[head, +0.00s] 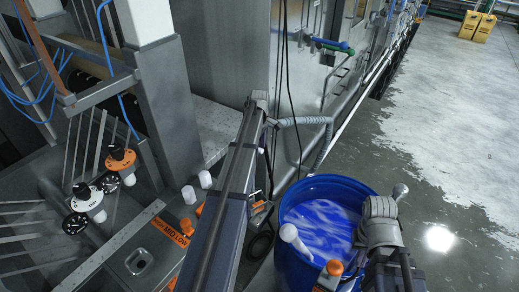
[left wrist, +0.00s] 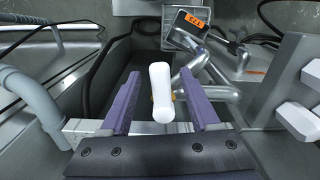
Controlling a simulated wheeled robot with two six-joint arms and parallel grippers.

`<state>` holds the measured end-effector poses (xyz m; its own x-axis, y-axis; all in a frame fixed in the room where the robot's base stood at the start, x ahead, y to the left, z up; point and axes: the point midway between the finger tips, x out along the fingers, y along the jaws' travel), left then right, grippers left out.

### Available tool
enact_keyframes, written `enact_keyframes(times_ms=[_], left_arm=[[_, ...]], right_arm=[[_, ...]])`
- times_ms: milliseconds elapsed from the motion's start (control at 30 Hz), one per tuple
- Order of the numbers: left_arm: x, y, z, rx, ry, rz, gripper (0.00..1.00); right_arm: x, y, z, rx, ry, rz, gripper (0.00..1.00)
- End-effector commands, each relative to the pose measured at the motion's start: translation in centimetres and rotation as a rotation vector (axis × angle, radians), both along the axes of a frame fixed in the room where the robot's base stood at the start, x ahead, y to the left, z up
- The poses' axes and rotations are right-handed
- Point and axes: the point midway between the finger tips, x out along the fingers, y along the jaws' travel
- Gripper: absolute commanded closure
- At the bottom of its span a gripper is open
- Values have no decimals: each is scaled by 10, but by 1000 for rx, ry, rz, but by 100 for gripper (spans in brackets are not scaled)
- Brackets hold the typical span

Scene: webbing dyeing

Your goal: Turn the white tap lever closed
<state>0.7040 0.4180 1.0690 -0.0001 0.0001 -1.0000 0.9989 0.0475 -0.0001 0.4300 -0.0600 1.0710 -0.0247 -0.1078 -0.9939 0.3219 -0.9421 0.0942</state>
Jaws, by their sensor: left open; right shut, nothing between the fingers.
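The white tap lever (left wrist: 161,90) stands between the two purple fingers of my left gripper (left wrist: 160,76) in the left wrist view. The fingers are apart, with a gap on each side of the lever. A small orange part shows behind its lower end. In the head view I cannot make out this lever or the left fingers clearly; a long dark bar covers part of that area. I cannot make out my right gripper in either view.
A blue barrel (head: 281,240) of swirling blue liquid stands right of centre in the head view. White knobs (head: 188,194) sit on a panel to the left. Silver pipes (left wrist: 218,88) and a grey hose (left wrist: 32,100) flank the lever. Open floor lies at the right.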

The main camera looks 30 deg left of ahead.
Motion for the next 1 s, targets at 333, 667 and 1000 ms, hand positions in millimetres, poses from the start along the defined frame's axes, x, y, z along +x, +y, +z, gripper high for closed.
enact_keyframes(times_ms=[333, 667, 1000], left_arm=[[0, 0, 0, 0, 0, 0, 68], [0, 0, 0, 0, 0, 0, 100], [0, 0, 0, 0, 0, 0, 100]], right_arm=[[0, 0, 0, 0, 0, 0, 100], [0, 0, 0, 0, 0, 0, 100], [0, 0, 0, 0, 0, 0, 100]])
